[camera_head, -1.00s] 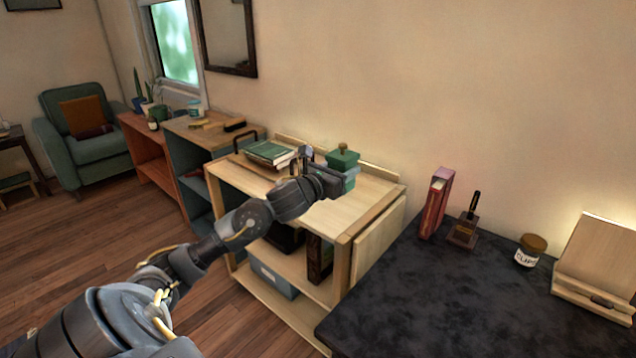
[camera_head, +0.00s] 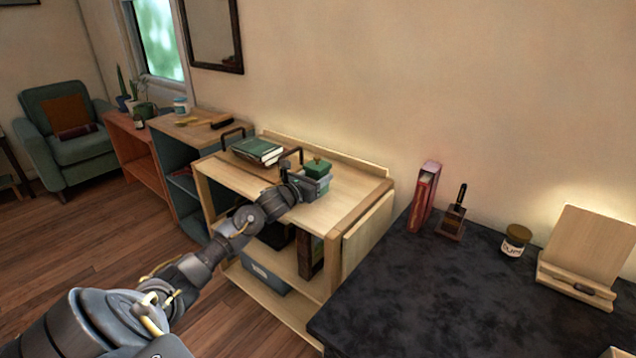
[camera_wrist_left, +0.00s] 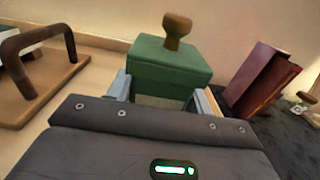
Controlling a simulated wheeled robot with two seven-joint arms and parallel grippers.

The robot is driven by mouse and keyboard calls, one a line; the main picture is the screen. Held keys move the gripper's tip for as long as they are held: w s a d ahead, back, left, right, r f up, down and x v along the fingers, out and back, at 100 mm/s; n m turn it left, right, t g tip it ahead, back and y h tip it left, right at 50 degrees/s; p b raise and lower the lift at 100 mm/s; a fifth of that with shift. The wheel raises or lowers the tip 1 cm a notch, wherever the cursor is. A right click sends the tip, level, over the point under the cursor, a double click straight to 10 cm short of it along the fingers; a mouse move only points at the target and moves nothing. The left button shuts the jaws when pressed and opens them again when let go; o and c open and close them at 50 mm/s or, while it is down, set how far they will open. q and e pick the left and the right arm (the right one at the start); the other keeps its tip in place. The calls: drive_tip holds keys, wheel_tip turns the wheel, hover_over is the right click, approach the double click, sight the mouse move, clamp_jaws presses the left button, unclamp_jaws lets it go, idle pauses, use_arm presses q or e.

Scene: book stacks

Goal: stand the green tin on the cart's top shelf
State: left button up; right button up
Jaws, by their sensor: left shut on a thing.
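The green tin (camera_head: 317,168), a box with a lid and a brown knob, is upright between the fingers of my left gripper (camera_head: 311,186). It is over the right half of the cart's top shelf (camera_head: 350,188), a pale wooden board. I cannot tell whether the tin's base touches the shelf. In the left wrist view the tin (camera_wrist_left: 168,68) has a finger of my left gripper (camera_wrist_left: 160,95) at each side, shut on it. Its lower part is hidden by the gripper. My right gripper is not in view.
A tray with dark handles (camera_head: 291,154) bears green books (camera_head: 257,150) left of the tin. A dark desk (camera_head: 420,285) with a red book (camera_head: 424,197), a stamp-like item (camera_head: 451,224) and a jar (camera_head: 515,240) is at right. The shelf's right part is clear.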

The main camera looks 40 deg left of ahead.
use_arm(q)
wheel_tip(320, 180, down, 2)
drive_tip(key=shift+f, duration=0.1)
drive_tip(key=o, duration=1)
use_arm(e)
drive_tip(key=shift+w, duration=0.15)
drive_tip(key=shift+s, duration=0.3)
